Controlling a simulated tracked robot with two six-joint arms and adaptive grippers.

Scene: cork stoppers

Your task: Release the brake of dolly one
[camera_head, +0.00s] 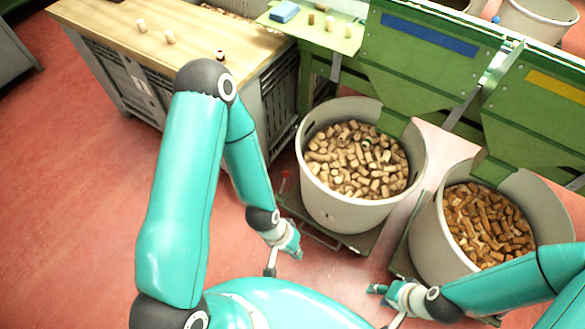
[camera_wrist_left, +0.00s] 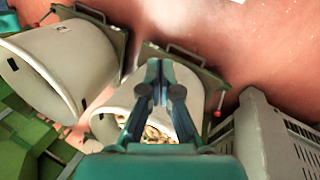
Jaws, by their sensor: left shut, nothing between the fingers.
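A grey bin (camera_head: 345,208) of pale corks stands on a low dark green dolly (camera_head: 360,243); it also shows in the left wrist view (camera_wrist_left: 107,124). A small red-tipped lever (camera_head: 284,188) stands at this dolly's left side; its red end shows in the left wrist view (camera_wrist_left: 217,113). I see no number on the dolly. My left gripper (camera_head: 297,249) is shut and empty near the dolly's front edge, to the right of and below the lever in the head view. Its fingers (camera_wrist_left: 160,68) cover part of the bin and dolly. My right gripper (camera_head: 374,289) is near the second dolly; its jaw opening is unclear.
A second bin (camera_head: 430,235) of browner corks stands to the right on another dolly (camera_head: 402,262). A wooden-topped bench (camera_head: 110,35) with loose corks is at the upper left. A green machine (camera_head: 420,65) stands behind the bins. Red floor (camera_head: 70,210) is open at left.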

